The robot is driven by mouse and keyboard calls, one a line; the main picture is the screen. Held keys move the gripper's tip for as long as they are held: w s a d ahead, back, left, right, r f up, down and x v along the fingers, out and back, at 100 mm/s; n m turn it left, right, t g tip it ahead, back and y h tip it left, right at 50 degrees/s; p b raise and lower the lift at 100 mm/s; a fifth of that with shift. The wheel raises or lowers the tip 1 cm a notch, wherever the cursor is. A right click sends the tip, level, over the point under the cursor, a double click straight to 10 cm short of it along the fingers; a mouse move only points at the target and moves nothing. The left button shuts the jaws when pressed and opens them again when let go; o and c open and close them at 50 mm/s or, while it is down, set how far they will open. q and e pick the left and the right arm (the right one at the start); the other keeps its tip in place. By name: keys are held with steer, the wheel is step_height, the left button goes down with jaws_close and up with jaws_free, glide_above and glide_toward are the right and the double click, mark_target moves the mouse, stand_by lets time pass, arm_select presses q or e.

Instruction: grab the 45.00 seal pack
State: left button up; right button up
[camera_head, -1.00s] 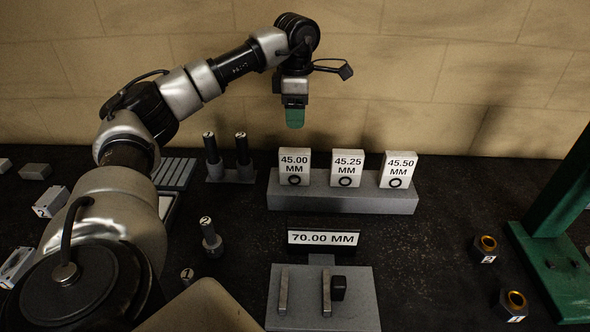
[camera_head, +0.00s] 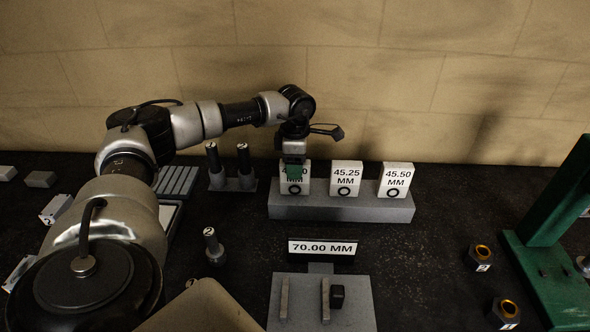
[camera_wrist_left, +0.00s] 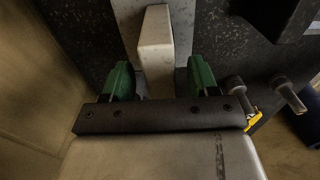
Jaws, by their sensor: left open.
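The 45.00 seal pack (camera_head: 295,188) is a white upright box with a black ring mark, at the left end of a grey stand (camera_head: 340,208). My left gripper (camera_head: 294,172) is over its top and covers part of its label. In the left wrist view the white pack (camera_wrist_left: 156,40) stands between the green fingertips (camera_wrist_left: 160,82). The fingers are open, with a gap visible on each side of the pack. The 45.25 pack (camera_head: 346,178) and the 45.50 pack (camera_head: 396,180) stand to the right. My right gripper is not in view.
Two dark pegs (camera_head: 243,160) stand left of the stand. A green frame (camera_head: 545,230) is at the right. The wall is close behind the stand.

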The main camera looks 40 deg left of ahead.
arm_select(q)
steer(key=c, duration=1)
